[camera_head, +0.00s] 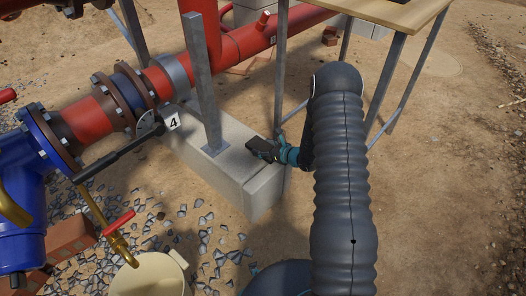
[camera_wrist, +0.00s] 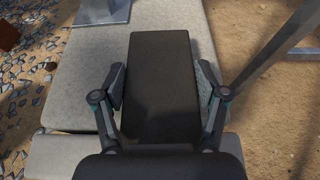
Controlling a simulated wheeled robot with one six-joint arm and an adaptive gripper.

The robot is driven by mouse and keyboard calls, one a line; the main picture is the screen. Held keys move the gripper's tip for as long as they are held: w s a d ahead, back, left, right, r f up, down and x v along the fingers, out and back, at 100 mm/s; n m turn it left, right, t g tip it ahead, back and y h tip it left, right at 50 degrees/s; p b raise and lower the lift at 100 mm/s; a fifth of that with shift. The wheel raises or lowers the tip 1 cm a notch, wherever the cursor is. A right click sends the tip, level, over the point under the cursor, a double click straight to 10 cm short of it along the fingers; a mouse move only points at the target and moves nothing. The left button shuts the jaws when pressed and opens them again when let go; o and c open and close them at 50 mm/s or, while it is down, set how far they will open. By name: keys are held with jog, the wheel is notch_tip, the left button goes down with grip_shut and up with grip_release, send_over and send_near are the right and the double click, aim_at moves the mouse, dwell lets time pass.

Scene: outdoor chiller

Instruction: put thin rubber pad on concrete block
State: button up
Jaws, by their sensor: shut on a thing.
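A thin dark rubber pad (camera_wrist: 160,85) lies flat between the two fingers of my gripper (camera_wrist: 163,95) in the wrist view, with a finger pressed on each long side. The pad also shows in the head view (camera_head: 262,148), at the right end of the pale concrete block (camera_head: 235,170). The block's top (camera_wrist: 85,75) spreads under and to the left of the pad in the wrist view. I cannot tell whether the pad touches the block's top or is just above it. My gripper (camera_head: 278,152) is partly hidden by my arm in the head view.
A steel post (camera_head: 203,85) stands on a plate on the block, left of the pad. Red pipe (camera_head: 240,45) and a blue valve (camera_head: 25,190) lie left and behind. A wooden-topped table (camera_head: 400,12) on metal legs stands at the back right. Loose gravel covers the ground in front.

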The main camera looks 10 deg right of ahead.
jog(key=shift+f, duration=0.9)
jog(key=shift+f, duration=0.2)
jog(key=o, duration=1.3)
jog(key=shift+o, duration=0.2)
jog(key=shift+r, duration=0.15)
